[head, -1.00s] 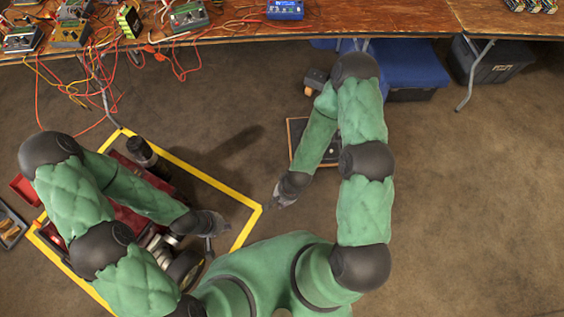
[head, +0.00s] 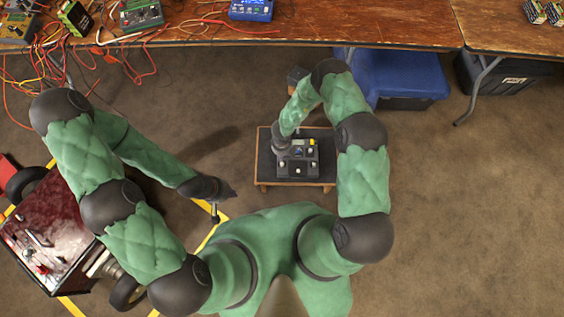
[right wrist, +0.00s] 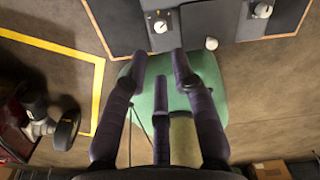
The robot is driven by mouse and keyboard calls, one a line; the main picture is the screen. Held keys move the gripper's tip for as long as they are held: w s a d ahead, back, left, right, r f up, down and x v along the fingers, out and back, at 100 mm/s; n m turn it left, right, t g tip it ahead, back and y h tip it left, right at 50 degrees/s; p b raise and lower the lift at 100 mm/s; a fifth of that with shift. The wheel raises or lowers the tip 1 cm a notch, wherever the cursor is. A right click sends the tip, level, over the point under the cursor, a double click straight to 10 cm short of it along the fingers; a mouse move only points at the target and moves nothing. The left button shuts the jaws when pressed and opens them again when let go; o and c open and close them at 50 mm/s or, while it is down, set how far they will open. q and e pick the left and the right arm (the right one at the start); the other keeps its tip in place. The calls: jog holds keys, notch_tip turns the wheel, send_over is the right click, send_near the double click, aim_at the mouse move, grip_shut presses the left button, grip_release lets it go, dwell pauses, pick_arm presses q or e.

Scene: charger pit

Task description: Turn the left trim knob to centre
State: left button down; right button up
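A dark control unit (head: 298,158) with several pale knobs and a yellow part lies on a small wood-edged stand in the head view. In the right wrist view, pale knobs show on it, including a left one (right wrist: 160,24) and a right one (right wrist: 262,10). I cannot tell which is the left trim knob. My right gripper (head: 282,146) is over the unit's left side. In the right wrist view, its three dark fingers (right wrist: 160,60) are spread and empty, with the tips just below the left knob. My left gripper (head: 225,197) is left of the stand; its fingers are too small to read.
The stand (head: 262,165) has bare floor around its right and front sides. A red tool cart (head: 45,235) stands at the left near yellow floor tape. A long bench (head: 350,22) with cables and boxes runs along the back. A blue bin (head: 405,75) is beneath it.

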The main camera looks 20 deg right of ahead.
aim_at(282, 164)
notch_tip(282, 164, down, 10)
jog(key=b, duration=0.4)
grip_shut()
